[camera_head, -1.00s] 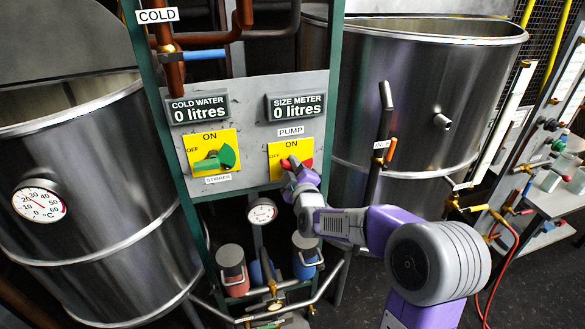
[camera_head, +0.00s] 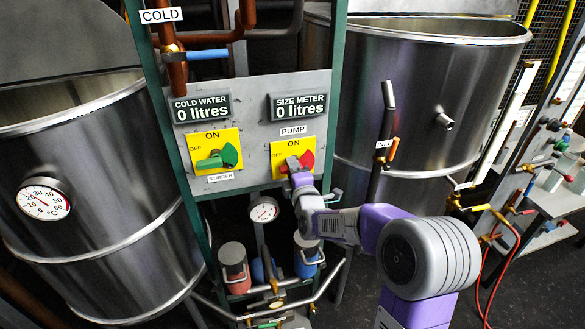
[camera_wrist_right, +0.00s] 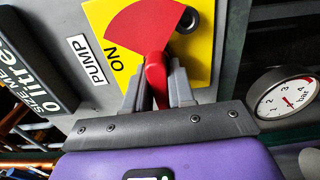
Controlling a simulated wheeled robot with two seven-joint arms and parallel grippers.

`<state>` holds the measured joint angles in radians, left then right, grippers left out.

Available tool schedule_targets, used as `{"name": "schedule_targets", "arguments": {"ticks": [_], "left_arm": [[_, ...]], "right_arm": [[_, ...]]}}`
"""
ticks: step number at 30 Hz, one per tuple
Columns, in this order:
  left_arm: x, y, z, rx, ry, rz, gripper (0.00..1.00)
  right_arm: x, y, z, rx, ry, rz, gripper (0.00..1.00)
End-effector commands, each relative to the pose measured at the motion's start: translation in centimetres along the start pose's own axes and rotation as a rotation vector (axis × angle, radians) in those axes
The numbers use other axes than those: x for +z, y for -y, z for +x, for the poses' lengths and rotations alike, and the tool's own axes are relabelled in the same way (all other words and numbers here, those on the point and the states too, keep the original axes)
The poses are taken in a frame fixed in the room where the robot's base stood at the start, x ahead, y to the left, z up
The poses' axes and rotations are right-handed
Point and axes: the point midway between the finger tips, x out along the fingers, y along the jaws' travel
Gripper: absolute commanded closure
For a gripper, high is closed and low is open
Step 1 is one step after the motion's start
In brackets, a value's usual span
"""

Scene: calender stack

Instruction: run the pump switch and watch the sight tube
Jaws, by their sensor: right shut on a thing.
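The pump switch (camera_head: 293,163) is a red handle with a red sector on a yellow plate, below the PUMP label. My right gripper (camera_head: 301,180) reaches its lower edge. In the right wrist view the red handle (camera_wrist_right: 156,78) stands between the two fingers of my gripper (camera_wrist_right: 158,92), which is shut on it. The fingers hide part of the handle. A pale, slanting tube (camera_head: 504,122) beside the right tank may be the sight tube; its contents cannot be made out. My left gripper is not in view.
The green stirrer switch (camera_head: 215,160) is left of the pump switch. Both meters above (camera_head: 201,108) read 0 litres. A pressure gauge (camera_head: 263,210) hangs below the panel, near my right arm. Steel tanks stand left (camera_head: 100,190) and right (camera_head: 425,80). Pipes run below.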

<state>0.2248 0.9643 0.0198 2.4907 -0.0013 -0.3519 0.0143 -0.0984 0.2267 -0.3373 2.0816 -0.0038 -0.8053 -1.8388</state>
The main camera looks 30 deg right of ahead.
Motion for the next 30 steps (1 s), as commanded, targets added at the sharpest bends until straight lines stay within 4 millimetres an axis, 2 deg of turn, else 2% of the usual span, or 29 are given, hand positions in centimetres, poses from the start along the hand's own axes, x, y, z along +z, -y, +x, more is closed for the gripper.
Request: {"name": "schedule_targets", "arguments": {"ticks": [14, 15, 18, 26, 30], "left_arm": [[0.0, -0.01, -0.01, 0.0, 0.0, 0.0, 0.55], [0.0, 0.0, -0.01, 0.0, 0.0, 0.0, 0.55], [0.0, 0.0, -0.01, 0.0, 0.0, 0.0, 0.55], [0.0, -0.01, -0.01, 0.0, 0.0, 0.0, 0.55], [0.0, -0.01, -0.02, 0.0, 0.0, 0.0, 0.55]], "right_arm": [[0.01, 0.03, 0.0, 0.0, 0.0, -0.012, 1.0], [0.01, 0.03, 0.0, 0.0, 0.0, -0.012, 0.7], [0.02, 0.03, 0.0, 0.0, 0.0, -0.011, 0.55], [0.01, 0.01, -0.03, 0.0, 0.0, -0.011, 0.55], [0.01, -0.05, -0.89, 0.001, 0.0, -0.01, 0.55]]}}
